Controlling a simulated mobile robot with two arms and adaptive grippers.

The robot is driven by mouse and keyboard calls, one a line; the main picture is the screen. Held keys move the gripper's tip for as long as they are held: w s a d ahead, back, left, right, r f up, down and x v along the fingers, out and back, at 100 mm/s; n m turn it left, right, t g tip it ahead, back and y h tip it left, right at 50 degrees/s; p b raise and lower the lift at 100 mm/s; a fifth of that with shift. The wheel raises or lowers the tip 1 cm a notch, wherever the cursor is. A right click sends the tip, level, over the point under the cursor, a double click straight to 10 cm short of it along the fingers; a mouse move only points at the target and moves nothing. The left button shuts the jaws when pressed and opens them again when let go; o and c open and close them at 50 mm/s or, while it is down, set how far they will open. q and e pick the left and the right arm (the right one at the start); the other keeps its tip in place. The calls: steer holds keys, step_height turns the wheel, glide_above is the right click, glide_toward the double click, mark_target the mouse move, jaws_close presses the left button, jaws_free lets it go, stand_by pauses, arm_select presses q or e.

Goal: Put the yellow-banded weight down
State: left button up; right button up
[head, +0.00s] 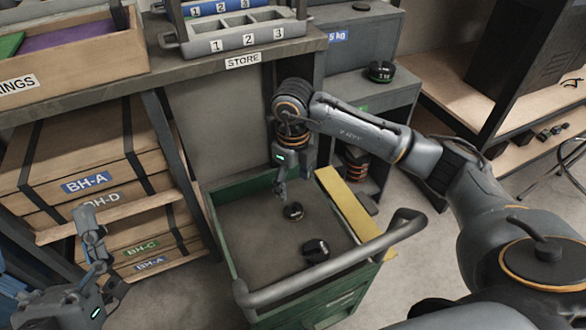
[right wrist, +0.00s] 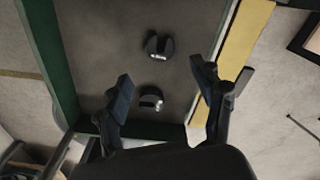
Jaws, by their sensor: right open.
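Two small dark weights lie apart on the grey floor of the green cart (head: 222,262). One weight (head: 293,211) is towards the back and the other (head: 316,251) is closer to the handle. The right wrist view shows an upper weight (right wrist: 158,45) and a lower weight (right wrist: 151,100). No yellow band can be made out on either. My right gripper (head: 281,191) points down over the cart, close to the back weight.
A yellow board (head: 347,207) runs along the cart's right side, and the grey handle (head: 335,263) crosses its front. A green-marked weight (head: 381,72) stands on the grey cabinet. The STORE shelf (head: 185,75) with a numbered rack (head: 240,38) is behind. Wooden crates (head: 80,160) stand left.

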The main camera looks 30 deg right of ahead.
arm_select(q)
steer(key=shift+w+d+f+g+y, duration=0.15)
steer(key=shift+w+f+g+y, duration=0.35)
steer(key=shift+w+f+g, duration=0.65)
arm_select(e)
steer(key=shift+r, duration=1.2)
arm_select(q)
steer(key=shift+w+p, duration=0.25)
steer(key=shift+p, duration=0.05)
